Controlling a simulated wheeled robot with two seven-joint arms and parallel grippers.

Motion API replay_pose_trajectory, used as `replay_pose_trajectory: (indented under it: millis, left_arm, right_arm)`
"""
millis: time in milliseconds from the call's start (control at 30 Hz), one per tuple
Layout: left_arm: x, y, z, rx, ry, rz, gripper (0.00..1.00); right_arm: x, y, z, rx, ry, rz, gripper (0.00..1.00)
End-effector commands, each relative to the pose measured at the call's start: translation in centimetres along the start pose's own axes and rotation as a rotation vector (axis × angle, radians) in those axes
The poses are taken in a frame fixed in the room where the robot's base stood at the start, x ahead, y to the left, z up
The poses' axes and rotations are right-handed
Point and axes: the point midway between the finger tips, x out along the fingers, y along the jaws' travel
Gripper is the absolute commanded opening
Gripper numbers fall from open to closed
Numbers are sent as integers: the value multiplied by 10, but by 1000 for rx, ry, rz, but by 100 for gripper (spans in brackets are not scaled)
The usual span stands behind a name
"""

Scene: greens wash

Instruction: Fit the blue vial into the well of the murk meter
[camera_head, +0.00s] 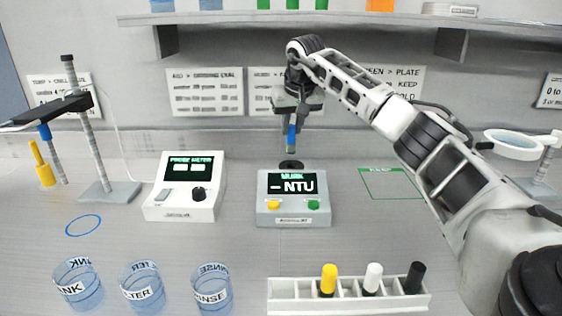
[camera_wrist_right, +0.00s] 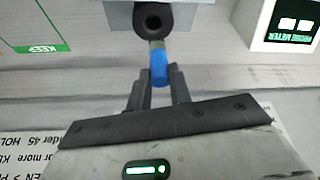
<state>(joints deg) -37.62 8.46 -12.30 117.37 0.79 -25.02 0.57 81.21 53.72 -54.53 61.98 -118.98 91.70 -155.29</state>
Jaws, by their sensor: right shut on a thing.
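The blue vial (camera_head: 292,135) is held upright in my right gripper (camera_head: 294,112), just above the well (camera_head: 291,165) at the back of the murk meter (camera_head: 293,200). The meter's dark screen reads "- NTU". In the right wrist view, my right gripper (camera_wrist_right: 160,82) is shut on the vial's blue part (camera_wrist_right: 159,66). The vial's pale end points at the dark round well (camera_wrist_right: 153,20). In the head view a gap shows between the vial and the well. My left gripper is not in view.
A probe meter (camera_head: 186,188) stands left of the murk meter. A white rack (camera_head: 300,290) with yellow, white and black vials is at the front. Several labelled beakers (camera_head: 142,285) stand front left. A green-outlined plate area (camera_head: 390,184) lies clear to the right.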

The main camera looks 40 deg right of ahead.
Motion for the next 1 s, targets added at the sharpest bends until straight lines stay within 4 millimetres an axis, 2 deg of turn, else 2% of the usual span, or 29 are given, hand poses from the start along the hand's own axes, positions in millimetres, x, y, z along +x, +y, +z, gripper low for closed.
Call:
replay_pose_trajectory:
  millis: [33, 100, 367, 533, 767, 800, 867, 1000]
  left_arm:
    - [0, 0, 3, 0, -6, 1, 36]
    - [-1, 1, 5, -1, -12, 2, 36]
    - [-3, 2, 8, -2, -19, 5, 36]
    - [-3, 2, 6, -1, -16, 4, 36]
    - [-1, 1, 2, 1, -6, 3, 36]
    - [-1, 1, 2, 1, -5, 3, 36]
    - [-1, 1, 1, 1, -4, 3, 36]
    - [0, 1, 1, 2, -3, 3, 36]
  right_arm:
    - [12, 1, 6, 0, -4, 2, 0]
    - [23, 1, 10, 1, -3, 2, 0]
    - [44, 0, 19, 0, -1, 1, 0]
    - [66, 0, 28, 1, -3, 1, 0]
    - [71, 0, 30, 2, 2, -1, 0]
    - [71, 0, 30, 1, 2, -1, 26]
    - [71, 0, 30, 1, 2, -1, 42]
    - [71, 0, 30, 1, 1, 0, 42]
